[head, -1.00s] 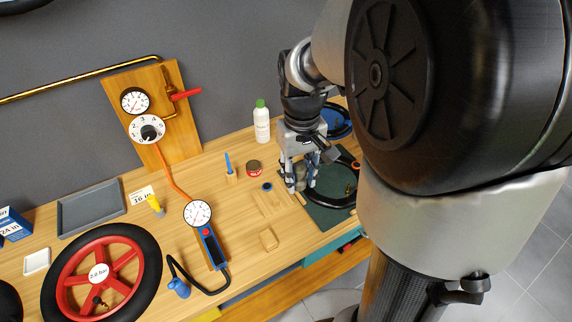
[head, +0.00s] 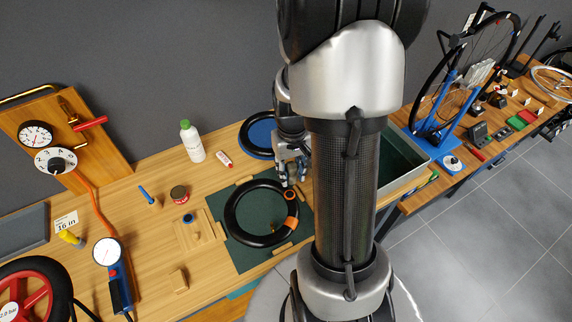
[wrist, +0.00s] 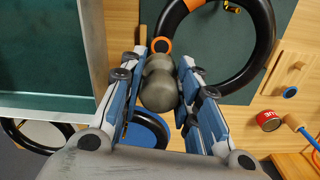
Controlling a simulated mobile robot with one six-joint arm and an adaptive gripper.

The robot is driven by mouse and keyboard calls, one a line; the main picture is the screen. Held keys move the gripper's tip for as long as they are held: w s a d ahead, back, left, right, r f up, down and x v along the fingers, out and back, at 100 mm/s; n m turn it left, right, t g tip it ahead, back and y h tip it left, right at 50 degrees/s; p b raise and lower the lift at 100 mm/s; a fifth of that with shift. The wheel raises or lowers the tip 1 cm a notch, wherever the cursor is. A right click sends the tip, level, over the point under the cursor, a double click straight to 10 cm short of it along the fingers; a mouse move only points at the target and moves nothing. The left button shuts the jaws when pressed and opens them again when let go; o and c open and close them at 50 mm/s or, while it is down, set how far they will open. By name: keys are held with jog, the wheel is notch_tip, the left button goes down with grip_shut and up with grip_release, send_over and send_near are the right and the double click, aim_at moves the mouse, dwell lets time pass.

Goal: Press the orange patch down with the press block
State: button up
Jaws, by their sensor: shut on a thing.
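My gripper (head: 290,164) is shut on a grey, rounded press block (wrist: 160,85), seen between the fingers in the wrist view. The black inner tube (head: 233,233) lies on a dark green mat (head: 243,259). An orange patch (head: 289,223) sits on the tube's right side, and a sliver of it shows at the top of the wrist view (wrist: 195,3). An orange ring mark (head: 290,195) lies farther back on the tube, closer to my gripper; it shows just past the block in the wrist view (wrist: 161,44). The block is above the bench, apart from the patch.
A grey bin with a green inside (head: 405,165) stands right of the mat. Behind are a blue disc with a black rim (head: 256,138) and a white bottle (head: 192,142). A red can (head: 179,193) and a wooden piece with a blue ring (head: 190,222) lie left.

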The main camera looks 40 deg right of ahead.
jog(key=shift+a+f+b, duration=0.25)
jog(key=shift+f+b, duration=0.35)
jog(key=shift+f, duration=0.15)
jog(key=b, duration=0.4)
send_over(290, 196)
jog(key=shift+w+d+f, duration=0.1)
jog(key=shift+f, duration=1.2)
jog(key=shift+w+d+f, duration=0.1)
jog(key=shift+f, duration=1.2)
jog(key=shift+f+b, duration=0.55)
jog(key=shift+f, duration=0.05)
jog(key=shift+s+a+f, duration=0.15)
jog(key=shift+f, duration=0.1)
dwell(0.5)
jog(key=shift+r+p, duration=0.6)
jog(key=shift+r, duration=0.2)
notch_tip(290, 196, up, 7)
jog(key=p, duration=0.5)
jog(key=shift+f, duration=0.1)
jog(key=shift+w+f, duration=0.1)
jog(key=shift+w, duration=0.15)
